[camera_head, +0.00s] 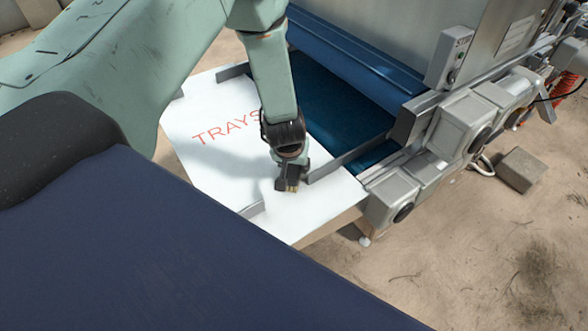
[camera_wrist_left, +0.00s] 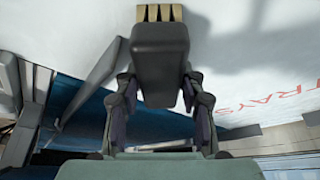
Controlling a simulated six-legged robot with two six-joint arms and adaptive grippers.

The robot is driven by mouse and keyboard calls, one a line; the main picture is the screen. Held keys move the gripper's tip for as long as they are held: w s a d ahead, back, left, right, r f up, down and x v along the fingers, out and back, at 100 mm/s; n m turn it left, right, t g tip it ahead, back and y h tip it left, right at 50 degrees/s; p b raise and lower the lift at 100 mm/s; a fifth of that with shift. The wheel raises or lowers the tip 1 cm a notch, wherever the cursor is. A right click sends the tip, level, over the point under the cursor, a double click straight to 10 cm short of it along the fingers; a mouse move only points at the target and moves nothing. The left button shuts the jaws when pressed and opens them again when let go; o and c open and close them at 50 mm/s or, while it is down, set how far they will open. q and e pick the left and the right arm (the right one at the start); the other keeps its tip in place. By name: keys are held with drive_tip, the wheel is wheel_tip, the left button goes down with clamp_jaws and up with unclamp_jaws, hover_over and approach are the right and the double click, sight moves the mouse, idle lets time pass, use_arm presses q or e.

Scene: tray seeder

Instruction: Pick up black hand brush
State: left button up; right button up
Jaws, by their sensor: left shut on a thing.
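The black hand brush (camera_head: 288,184) is at the end of my left arm, over the front part of the white board marked TRAYS. In the left wrist view the brush (camera_wrist_left: 160,50) shows its dark block and a row of tan bristles at the top of the picture, pointing away from the gripper. My left gripper (camera_head: 289,157) is shut on it, and one finger of the gripper (camera_wrist_left: 158,92) shows on each side of the block. I cannot tell whether the bristles touch the board or hang just above it. My right gripper is not in view.
The white board (camera_head: 195,112) has grey guide rails (camera_head: 345,158) standing on it. Behind it is the seeder with a blue belt (camera_head: 335,105) and a grey control box (camera_head: 450,55). A grey block (camera_head: 521,169) lies on the sandy ground at right.

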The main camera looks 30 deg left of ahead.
use_arm(q)
drive_tip(key=shift+s+a+r, duration=0.1)
drive_tip(key=shift+s+r, duration=0.05)
drive_tip(key=shift+s, duration=0.1)
drive_tip(key=shift+c, duration=1.4)
clamp_jaws()
drive_tip(key=shift+w, duration=0.2)
drive_tip(key=shift+w+r, duration=0.1)
drive_tip(key=shift+r, duration=0.15)
wheel_tip(320, 180, up, 28)
drive_tip(key=p, duration=1.3)
